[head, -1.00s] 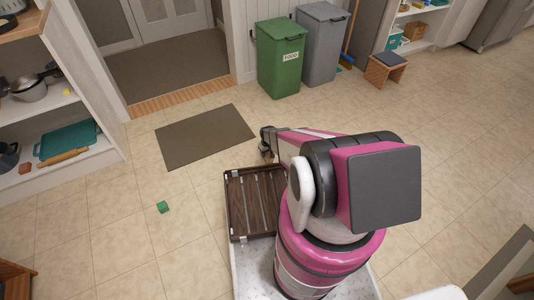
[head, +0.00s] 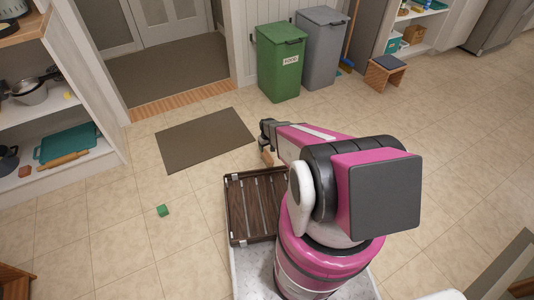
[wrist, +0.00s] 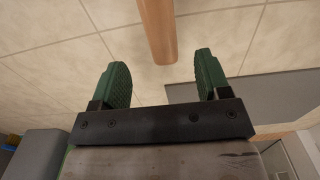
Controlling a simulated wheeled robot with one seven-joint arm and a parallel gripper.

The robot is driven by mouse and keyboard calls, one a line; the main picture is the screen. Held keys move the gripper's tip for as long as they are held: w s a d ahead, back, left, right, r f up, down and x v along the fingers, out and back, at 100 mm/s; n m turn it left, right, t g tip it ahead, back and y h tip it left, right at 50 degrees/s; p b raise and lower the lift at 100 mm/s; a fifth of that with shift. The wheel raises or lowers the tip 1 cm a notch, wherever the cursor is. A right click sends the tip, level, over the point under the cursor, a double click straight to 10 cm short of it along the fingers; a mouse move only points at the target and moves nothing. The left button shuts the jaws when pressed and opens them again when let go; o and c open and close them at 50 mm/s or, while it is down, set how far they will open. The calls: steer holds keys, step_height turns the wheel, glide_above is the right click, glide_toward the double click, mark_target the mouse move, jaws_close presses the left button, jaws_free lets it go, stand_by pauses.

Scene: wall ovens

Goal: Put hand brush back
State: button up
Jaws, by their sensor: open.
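My gripper (wrist: 160,80) is open, with its two green finger pads spread apart. A light brown wooden handle (wrist: 157,25) comes down from the top of the wrist view and ends between the fingertips, with clear gaps to both pads. It looks like the hand brush's handle, but no bristles show, so I cannot be sure. In the head view my gripper (head: 268,132) is above the floor beyond the tray, and a small brown wooden piece (head: 267,158) shows just below it. It may be the same handle.
My brown slatted tray (head: 257,205) looks empty. A dark mat (head: 205,139) lies on the tiles, with a green cube (head: 163,210) nearer. A green bin (head: 280,60) and a grey bin (head: 322,48) stand at the back. A shelf (head: 85,150) is at left.

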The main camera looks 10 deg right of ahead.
steer(key=s+r+m, duration=0.1)
steer(key=s+r, duration=0.6)
steer(key=r, duration=0.6)
steer(key=s+r+m, duration=0.1)
steer(key=s+r, duration=0.6)
steer(key=r, duration=0.7)
steer(key=s+r+m, duration=0.1)
steer(key=s+r, duration=0.6)
steer(key=r, duration=0.7)
steer(key=shift+r+m, duration=0.2)
steer(key=shift+m, duration=0.1)
steer(key=shift+s, duration=0.1)
